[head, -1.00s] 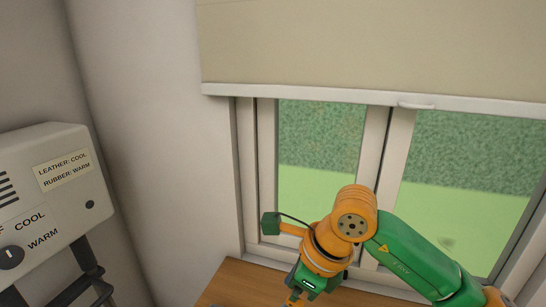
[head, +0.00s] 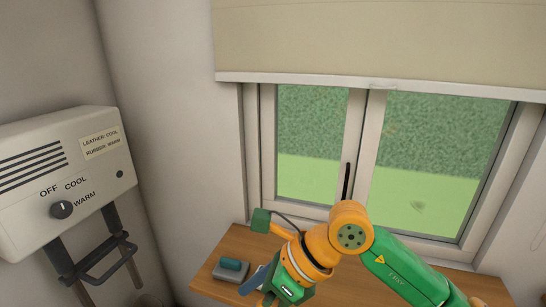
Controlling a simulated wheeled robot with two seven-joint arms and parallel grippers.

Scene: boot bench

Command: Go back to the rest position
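My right arm, green and orange, comes in from the lower right in the head view. Its wrist hangs over the wooden bench top, and my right gripper (head: 268,298) is at the bottom edge, mostly hidden or cut off. I cannot tell whether its fingers are open. A blue-grey flat piece (head: 250,282) shows beside the wrist; whether it is held or lies on the bench is unclear. My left gripper is not in view.
The wooden bench top (head: 345,286) runs below a window (head: 310,150) with a blind (head: 370,40). A grey block with a teal top (head: 231,269) sits at its left end. A white dryer box (head: 60,165), its knob (head: 61,209) near OFF, hangs on the left wall with dark bars below.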

